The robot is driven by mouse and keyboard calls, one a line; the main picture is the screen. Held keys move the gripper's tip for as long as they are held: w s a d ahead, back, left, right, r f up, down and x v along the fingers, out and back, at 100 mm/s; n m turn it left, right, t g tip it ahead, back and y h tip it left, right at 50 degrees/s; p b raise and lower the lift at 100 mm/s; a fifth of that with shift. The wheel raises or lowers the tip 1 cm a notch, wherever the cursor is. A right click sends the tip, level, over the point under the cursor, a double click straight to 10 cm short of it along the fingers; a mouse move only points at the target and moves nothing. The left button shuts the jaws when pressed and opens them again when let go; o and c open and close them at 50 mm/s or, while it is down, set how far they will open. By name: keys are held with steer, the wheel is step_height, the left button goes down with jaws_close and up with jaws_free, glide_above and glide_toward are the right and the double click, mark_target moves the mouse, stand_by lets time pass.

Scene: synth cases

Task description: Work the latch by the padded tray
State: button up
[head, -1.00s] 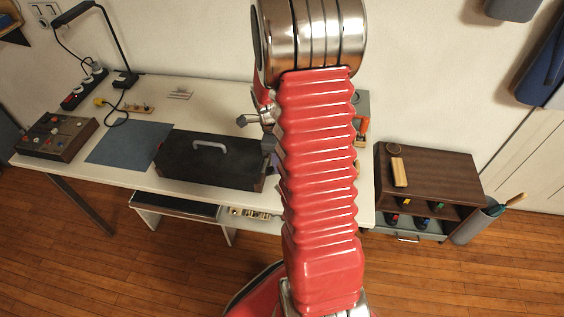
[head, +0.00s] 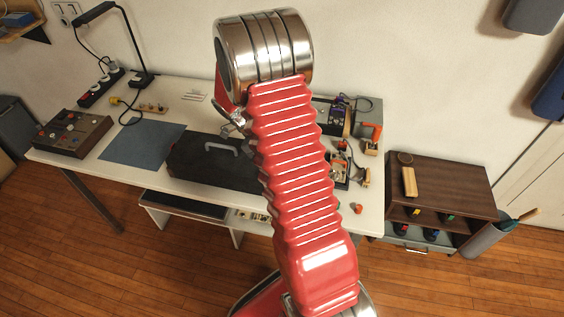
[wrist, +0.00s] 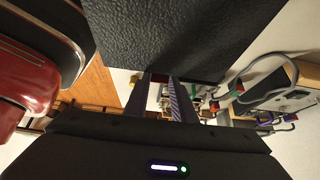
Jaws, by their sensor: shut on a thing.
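The black case (head: 198,165) with a grey handle (head: 221,148) lies closed on the white table. Its dark grained surface (wrist: 180,35) fills the top of the wrist view. My gripper (wrist: 160,82) has its two fingertips at the case's edge. They are shut on a small reddish-brown part there, which looks like the latch, though its shape is mostly hidden. In the head view my red arm covers the gripper and the case's right end. I cannot make out a padded tray for certain.
A blue mat (head: 142,145) and a control box (head: 73,135) lie left of the case. A lamp (head: 130,45) stands behind. Tools and small devices (head: 340,120) crowd the table's right end. A brown cabinet (head: 440,178) stands further right.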

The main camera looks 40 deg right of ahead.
steer(key=shift+w+d, duration=0.1)
steer(key=shift+w, duration=0.15)
steer(key=o, duration=1.1)
steer(key=shift+s, duration=0.15)
steer(key=shift+c, duration=0.2)
steer(key=shift+r, duration=0.1)
steer(key=v, duration=1.3)
steer(key=shift+w+r, duration=0.2)
steer(key=shift+r, duration=0.05)
